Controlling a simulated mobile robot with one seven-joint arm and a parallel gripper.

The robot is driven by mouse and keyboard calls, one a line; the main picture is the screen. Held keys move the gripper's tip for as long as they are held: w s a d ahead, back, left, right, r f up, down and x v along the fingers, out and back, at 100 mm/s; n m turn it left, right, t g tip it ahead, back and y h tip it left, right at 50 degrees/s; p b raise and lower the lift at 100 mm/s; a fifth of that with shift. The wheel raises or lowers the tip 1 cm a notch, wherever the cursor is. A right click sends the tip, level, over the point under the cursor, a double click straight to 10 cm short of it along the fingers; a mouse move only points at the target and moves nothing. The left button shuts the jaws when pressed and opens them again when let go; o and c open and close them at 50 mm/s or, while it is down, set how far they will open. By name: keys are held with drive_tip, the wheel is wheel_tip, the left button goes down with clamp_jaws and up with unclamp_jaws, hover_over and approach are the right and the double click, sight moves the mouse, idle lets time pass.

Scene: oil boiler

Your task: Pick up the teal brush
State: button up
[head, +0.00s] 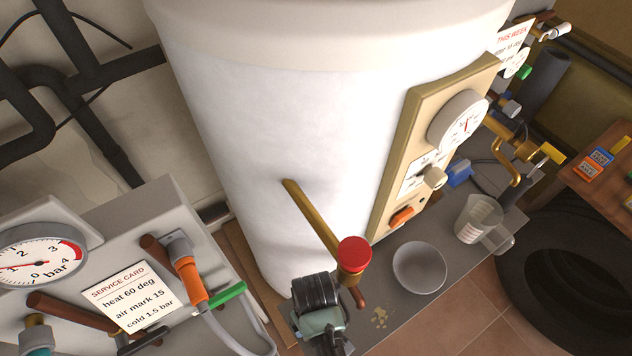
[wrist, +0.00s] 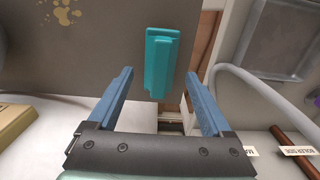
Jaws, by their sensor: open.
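The teal brush (wrist: 161,62) shows in the wrist view as a long teal block, upright in the picture, at the right edge of the dark grey surface. My gripper (wrist: 158,84) is open, with its two blue fingers either side of empty space. The brush lies just beyond the fingertips, roughly in line with the gap between them. The fingers do not appear to touch it. In the head view my arm's end covers that part of the surface, and I cannot make out the brush there.
A white boiler cylinder (head: 270,130) with a brass tap and red knob (head: 353,253) stands close to my arm. A bowl (head: 420,267) and measuring jug (head: 478,218) stand on the grey slab (head: 455,275). A grey hose (wrist: 262,92) curves right of my fingers.

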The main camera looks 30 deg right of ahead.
drive_tip(key=shift+w+f, duration=0.15)
drive_tip(key=shift+f, duration=2.05)
clamp_jaws()
